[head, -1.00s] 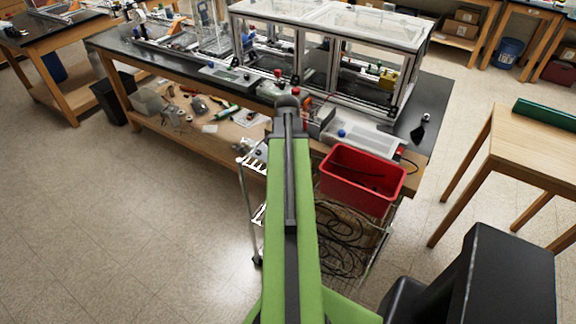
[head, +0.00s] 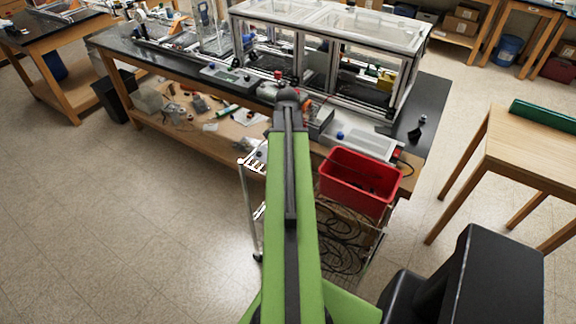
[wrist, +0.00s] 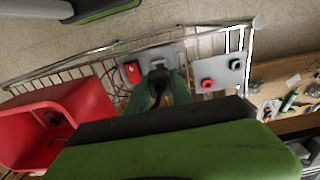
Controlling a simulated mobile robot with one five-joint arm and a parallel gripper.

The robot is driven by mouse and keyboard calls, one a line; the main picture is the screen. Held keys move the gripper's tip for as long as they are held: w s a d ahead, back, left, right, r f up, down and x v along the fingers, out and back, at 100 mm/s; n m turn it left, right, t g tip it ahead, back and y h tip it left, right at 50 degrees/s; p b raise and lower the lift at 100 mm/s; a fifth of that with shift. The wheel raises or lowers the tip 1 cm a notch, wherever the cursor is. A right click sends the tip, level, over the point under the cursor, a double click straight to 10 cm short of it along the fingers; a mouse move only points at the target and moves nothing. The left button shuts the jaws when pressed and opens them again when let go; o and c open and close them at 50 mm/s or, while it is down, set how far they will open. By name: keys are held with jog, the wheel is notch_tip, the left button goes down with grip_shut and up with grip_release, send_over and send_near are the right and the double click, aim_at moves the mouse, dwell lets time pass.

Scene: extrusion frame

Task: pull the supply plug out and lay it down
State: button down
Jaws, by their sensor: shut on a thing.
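In the wrist view a black plug with a dark cable (wrist: 157,82) shows between the green jaws of my gripper (wrist: 160,98). My gripper is shut on it, just in front of a grey socket plate (wrist: 160,55) with a red part on its left. I cannot tell whether the plug is still seated in the plate or apart from it. A second grey plate (wrist: 221,74) with red and black parts is to the right. In the head view my own arm hides the gripper and plug.
A red bin (head: 360,180) stands at the bench end, left in the wrist view (wrist: 50,125). A wire cart (head: 370,262) holds dark coiled cables below. The bench (head: 430,110) carries an aluminium frame (head: 330,50). A wooden table (head: 535,150) stands right; floor at left is clear.

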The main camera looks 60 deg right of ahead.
jog(key=shift+r+p, duration=0.75)
jog(key=shift+r, duration=0.1)
notch_tip(320, 180, down, 3)
jog(key=b, duration=0.3)
jog(key=shift+r, duration=0.2)
jog(key=shift+w+a, duration=0.4)
jog(key=shift+w, duration=0.1)
jog(key=shift+r, duration=0.1)
